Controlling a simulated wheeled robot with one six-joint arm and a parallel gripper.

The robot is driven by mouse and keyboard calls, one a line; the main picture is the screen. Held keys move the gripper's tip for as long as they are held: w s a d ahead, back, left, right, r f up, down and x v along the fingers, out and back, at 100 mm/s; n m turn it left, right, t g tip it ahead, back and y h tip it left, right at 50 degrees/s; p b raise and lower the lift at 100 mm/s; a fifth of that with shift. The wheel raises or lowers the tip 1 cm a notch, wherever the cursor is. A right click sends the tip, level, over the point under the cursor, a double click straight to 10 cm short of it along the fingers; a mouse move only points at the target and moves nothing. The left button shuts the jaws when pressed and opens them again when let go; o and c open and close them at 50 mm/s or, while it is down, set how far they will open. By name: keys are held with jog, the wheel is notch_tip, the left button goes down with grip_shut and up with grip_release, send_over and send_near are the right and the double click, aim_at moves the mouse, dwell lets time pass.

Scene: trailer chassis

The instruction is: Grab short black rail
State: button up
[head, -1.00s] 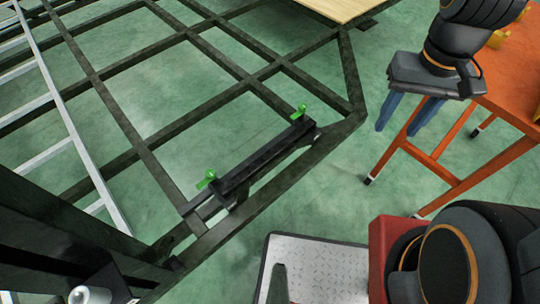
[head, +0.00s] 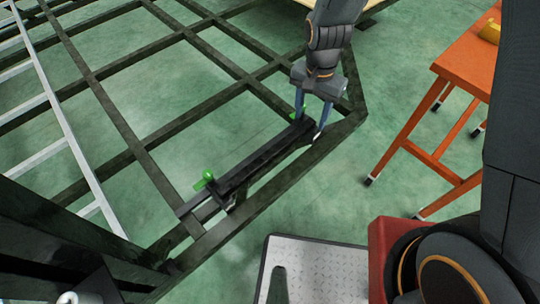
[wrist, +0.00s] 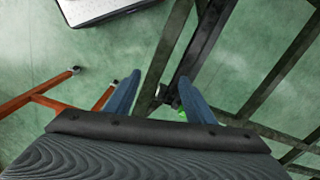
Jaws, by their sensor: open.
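The short black rail (head: 262,160) lies along the front corner of the dark trailer frame, with a green clamp (head: 204,180) at its near left end. A second green clamp (head: 292,116) at the far right end is partly hidden by my gripper (head: 311,124). My gripper is open, pointing down at the far right end of the rail, its blue fingers close to it. In the wrist view the rail (wrist: 202,42) runs up and away from between the fingertips (wrist: 158,82). I cannot tell whether the fingers touch it.
The dark frame beams (head: 110,105) spread left and behind over the green floor. An orange table (head: 470,60) stands at the right. A silver ladder (head: 55,110) lies at the left. My metal base plate is at the front.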

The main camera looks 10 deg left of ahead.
aim_at(270, 152)
jog(key=a+f+m, duration=0.1)
jog(key=a+f, duration=0.2)
jog(key=f, duration=0.1)
jog(key=a+f+m, duration=0.1)
jog(key=a+f, duration=0.3)
jog(key=f, duration=0.1)
jog(key=a+f+b, duration=0.1)
jog(key=a+f, duration=0.3)
jog(key=shift+s+a+f+m, duration=0.2)
jog(key=shift+s+f+m, duration=0.1)
jog(key=shift+f+m, duration=0.1)
jog(key=shift+f, duration=0.7)
jog(key=shift+w+f, duration=0.2)
jog(key=shift+f, duration=1.4)
jog(key=shift+w+f, duration=0.2)
jog(key=shift+f, duration=1.35)
grip_shut()
